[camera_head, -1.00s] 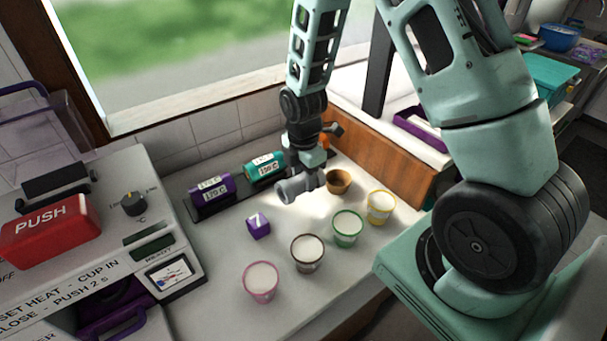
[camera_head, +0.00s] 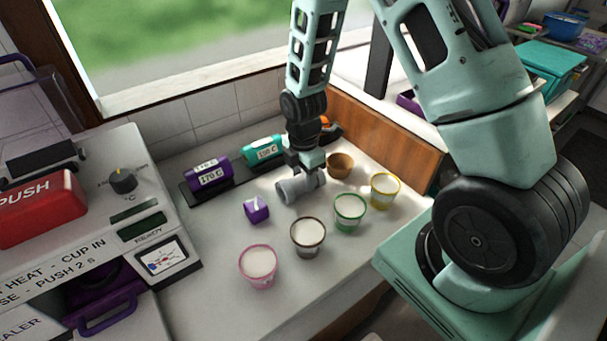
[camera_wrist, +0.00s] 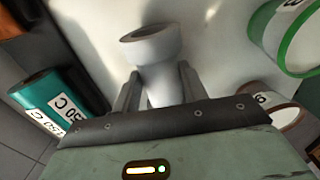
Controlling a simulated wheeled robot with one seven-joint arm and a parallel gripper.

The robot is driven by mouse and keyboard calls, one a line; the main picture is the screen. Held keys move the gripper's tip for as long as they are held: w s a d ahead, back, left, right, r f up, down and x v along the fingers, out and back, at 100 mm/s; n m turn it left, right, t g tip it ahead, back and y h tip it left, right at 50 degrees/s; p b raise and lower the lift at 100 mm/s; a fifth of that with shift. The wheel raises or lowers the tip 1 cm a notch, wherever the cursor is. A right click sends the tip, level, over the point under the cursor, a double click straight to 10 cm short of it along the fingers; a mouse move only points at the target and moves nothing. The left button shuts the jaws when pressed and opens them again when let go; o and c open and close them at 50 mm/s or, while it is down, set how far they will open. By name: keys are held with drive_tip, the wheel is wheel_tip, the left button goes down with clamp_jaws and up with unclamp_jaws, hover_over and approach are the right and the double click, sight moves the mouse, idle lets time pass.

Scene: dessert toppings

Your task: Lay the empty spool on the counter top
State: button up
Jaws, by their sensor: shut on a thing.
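The empty spool (camera_head: 295,191) is grey with flared ends. My gripper (camera_head: 306,174) is shut on it near the middle of the counter top (camera_head: 215,262). The spool lies sideways in the head view, at or just above the counter; I cannot tell whether it touches. In the wrist view the spool (camera_wrist: 158,62) sits between the two fingers of my gripper (camera_wrist: 158,85), its round open end pointing away from the palm. The fingers hide part of its waist.
Cups with pink (camera_head: 258,266), brown (camera_head: 308,236), green (camera_head: 349,211) and yellow (camera_head: 385,190) rims stand in front and right. A brown cup (camera_head: 340,165) is close behind right. Purple (camera_head: 208,174) and teal (camera_head: 262,150) rolls lie behind.

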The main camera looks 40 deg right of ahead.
idle(0.3)
drive_tip(key=o, duration=1.7)
drive_tip(key=shift+o, duration=0.2)
drive_tip(key=shift+r, duration=0.1)
drive_tip(key=shift+r+p, duration=0.95)
drive_tip(key=shift+r, duration=0.15)
drive_tip(key=shift+r, duration=0.2)
drive_tip(key=shift+r+p, duration=3)
drive_tip(key=shift+r, duration=0.4)
